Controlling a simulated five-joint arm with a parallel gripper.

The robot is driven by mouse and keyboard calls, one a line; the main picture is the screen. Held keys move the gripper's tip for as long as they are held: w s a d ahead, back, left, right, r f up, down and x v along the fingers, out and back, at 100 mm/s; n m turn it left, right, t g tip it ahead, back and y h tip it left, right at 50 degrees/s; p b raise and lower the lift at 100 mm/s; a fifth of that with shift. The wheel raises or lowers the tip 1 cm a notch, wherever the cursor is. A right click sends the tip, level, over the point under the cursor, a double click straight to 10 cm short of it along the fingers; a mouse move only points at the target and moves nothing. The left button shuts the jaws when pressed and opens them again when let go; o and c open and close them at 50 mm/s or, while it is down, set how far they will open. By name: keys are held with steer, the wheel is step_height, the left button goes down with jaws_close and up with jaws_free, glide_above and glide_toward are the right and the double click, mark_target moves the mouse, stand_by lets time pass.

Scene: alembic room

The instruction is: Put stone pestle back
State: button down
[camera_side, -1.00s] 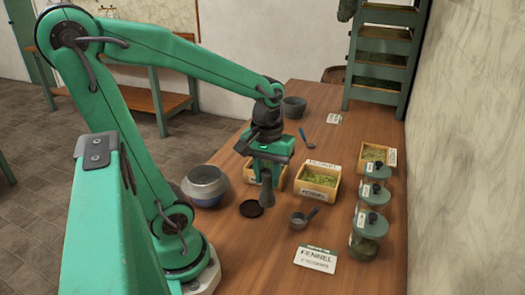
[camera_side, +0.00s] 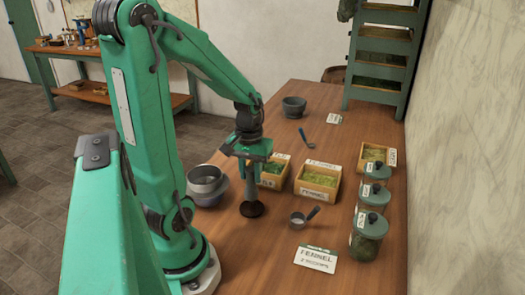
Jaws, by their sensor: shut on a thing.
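The grey stone pestle (camera_side: 252,193) hangs upright, thick end down, in my gripper (camera_side: 252,166), which is shut on its upper part. The pestle's lower end is at the round black disc (camera_side: 259,213) on the table. I cannot tell whether it touches the disc or is just above it. A dark grey bowl (camera_side: 293,108), which may be the mortar, stands farther back on the table.
A grey metal bowl (camera_side: 206,186) stands close left of the pestle. Wooden herb boxes, one labelled fennel (camera_side: 318,181), stand behind and right. A small scoop (camera_side: 298,218), a fennel card (camera_side: 316,259) and lidded jars (camera_side: 370,236) are to the right. A blue-handled spoon (camera_side: 305,137) lies behind.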

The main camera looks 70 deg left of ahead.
mark_target(251, 184)
steer(key=shift+f, duration=2)
steer(key=shift+f, duration=0.15)
steer(key=c, duration=1.1)
jaws_free()
step_height(251, 184, up, 12)
steer(key=shift+r, duration=0.2)
